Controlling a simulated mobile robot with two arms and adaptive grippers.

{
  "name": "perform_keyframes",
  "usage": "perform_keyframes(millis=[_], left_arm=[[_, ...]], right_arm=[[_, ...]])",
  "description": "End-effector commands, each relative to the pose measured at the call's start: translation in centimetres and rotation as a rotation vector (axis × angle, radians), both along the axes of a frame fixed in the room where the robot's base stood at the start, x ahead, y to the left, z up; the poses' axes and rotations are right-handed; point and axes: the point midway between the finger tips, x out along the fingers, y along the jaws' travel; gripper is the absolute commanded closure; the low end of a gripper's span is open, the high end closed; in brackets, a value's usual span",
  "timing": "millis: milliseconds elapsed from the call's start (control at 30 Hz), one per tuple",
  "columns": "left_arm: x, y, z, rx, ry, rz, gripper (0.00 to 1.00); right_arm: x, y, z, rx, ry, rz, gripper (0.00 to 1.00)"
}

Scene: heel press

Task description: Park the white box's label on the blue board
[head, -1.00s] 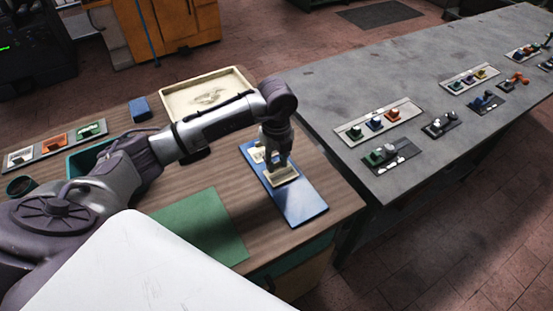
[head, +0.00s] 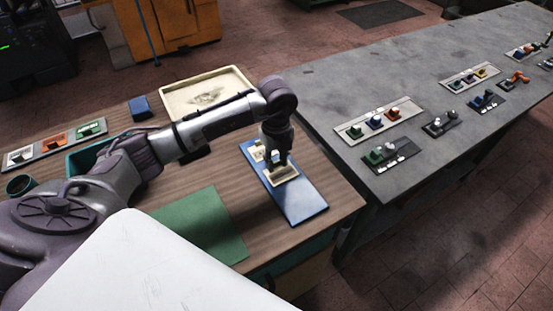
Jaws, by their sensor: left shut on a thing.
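The blue board (head: 304,207) lies on the wooden table near its right edge. My left gripper (head: 275,161) points down over the board's middle and is shut on a small cream label (head: 284,176). The label is at or just above the board's surface; I cannot tell whether it touches. Another pale piece (head: 257,153) shows on the board's far part, partly hidden by the gripper. A white box-like piece (head: 18,157) sits on the grey strip at far left. My right gripper is not in view.
A green mat (head: 203,226) lies left of the board. A cream tray (head: 207,93) stands behind it, with a small blue block (head: 140,108) to its left. Orange and green pieces share the grey strip. A grey bench (head: 350,87) with several button panels stands at right.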

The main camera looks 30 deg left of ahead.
Motion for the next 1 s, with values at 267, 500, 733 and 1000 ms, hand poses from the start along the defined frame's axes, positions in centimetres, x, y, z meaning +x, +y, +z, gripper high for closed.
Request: perform_keyframes(millis=[267, 500, 733, 1000], left_arm=[[0.00, 0.00, -0.25, 0.000, 0.000, 0.000, 0.87], [-0.01, 0.00, -0.63, 0.000, 0.000, 0.000, 0.87], [-0.02, 0.00, -0.58, 0.001, 0.001, 0.000, 0.87], [-0.04, 0.01, -0.76, 0.001, 0.002, 0.000, 0.87]], right_arm=[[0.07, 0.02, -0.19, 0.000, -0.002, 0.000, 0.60], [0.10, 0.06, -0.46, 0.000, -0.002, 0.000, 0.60], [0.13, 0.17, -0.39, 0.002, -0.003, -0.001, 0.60], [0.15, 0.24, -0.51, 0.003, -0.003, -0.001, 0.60]])
